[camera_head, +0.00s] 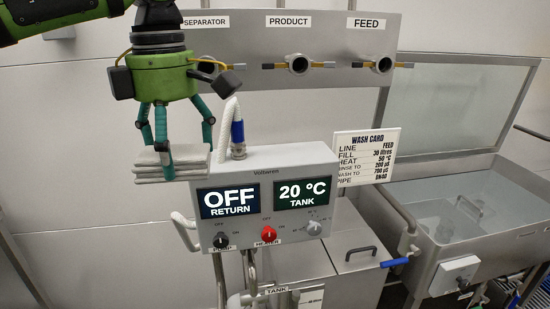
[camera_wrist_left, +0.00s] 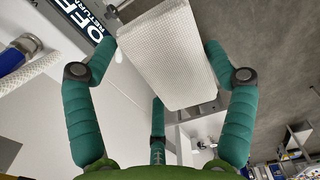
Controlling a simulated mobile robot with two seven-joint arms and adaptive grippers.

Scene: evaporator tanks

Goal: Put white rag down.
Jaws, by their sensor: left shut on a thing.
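My left gripper (camera_head: 174,150) comes in from the top left with its green fingers pointing down. It is shut on the white rag (camera_head: 160,163), a folded, layered, off-white pad. The rag overlaps the upper left corner of the control box (camera_head: 265,170) in the head view; I cannot tell whether it touches the box. In the left wrist view the rag (camera_wrist_left: 168,55) shows its textured face between the fingers. The box's display shows at the wrist view's upper left. My right gripper is not in view.
The control box reads OFF RETURN and 20 °C TANK. A white hose with a blue fitting (camera_head: 238,133) rises behind its top. A wash card (camera_head: 366,157) stands at its right. Valves line the panel (camera_head: 340,35) above. An open steel tank (camera_head: 470,205) stands at right.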

